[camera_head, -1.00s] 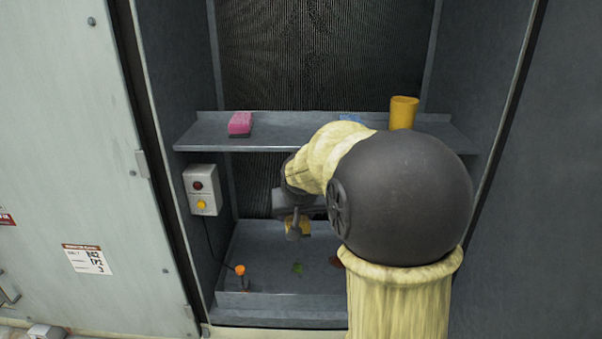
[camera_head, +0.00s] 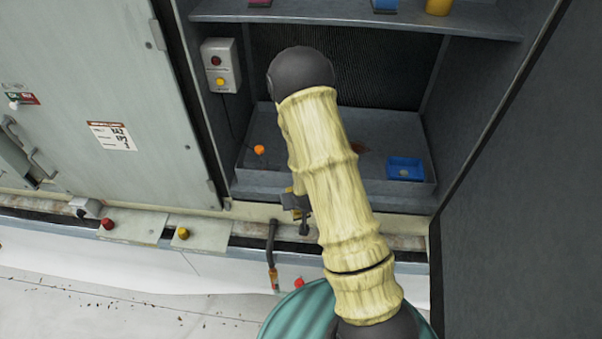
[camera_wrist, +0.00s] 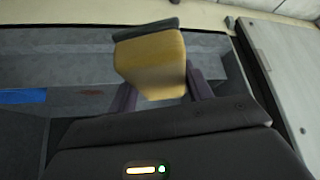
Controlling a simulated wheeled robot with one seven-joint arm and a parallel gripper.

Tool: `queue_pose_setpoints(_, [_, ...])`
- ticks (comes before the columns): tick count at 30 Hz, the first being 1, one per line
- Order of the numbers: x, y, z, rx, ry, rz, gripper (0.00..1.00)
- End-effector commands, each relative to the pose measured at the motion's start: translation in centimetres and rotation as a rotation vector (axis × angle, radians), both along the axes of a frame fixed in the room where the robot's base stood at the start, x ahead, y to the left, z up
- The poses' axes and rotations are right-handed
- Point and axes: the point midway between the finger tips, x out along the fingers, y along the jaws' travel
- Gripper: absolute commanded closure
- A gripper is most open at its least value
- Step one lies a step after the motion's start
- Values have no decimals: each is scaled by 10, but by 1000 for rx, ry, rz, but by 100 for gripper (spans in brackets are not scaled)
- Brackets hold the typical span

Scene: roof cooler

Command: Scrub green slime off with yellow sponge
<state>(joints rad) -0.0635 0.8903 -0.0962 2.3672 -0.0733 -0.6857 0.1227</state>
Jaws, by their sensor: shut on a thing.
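My gripper (camera_wrist: 160,95) is shut on the yellow sponge (camera_wrist: 152,62), which has a dark layer along one edge in the wrist view. In the head view my gripper (camera_head: 299,205) hangs low at the front lip of the grey basin (camera_head: 262,180), left of my forearm. Only a small bit of yellow shows there. The green slime is not visible in either current view; my arm covers the middle of the basin in the head view. A reddish-brown patch (camera_head: 359,147) shows partly beside my arm on the basin floor.
A blue tray (camera_head: 405,169) sits at the basin's right. An orange-topped item (camera_head: 259,150) stands at its left, below a button box (camera_head: 221,66). A shelf (camera_head: 330,15) crosses above. A dark wall (camera_head: 510,200) bounds the right side.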

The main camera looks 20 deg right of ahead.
Motion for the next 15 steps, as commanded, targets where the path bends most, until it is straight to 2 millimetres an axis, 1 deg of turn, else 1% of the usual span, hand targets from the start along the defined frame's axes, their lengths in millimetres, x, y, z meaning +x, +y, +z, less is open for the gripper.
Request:
queue_pose_setpoints(1, [-2, 2, -11, 0, 4, 6, 68])
queue_pose_setpoints(3, [-4, 4, -21, 0, 3, 13, 68])
queue_pose_setpoints(8, [-8, 8, -43, -1, 4, 27, 68])
queue_pose_setpoints(9, [-6, 7, -42, 2, -1, 23, 68])
queue_pose_setpoints(11, [-6, 8, -54, 0, -2, 25, 68])
queue_pose_setpoints(15, [-6, 7, -71, 0, -1, 25, 68])
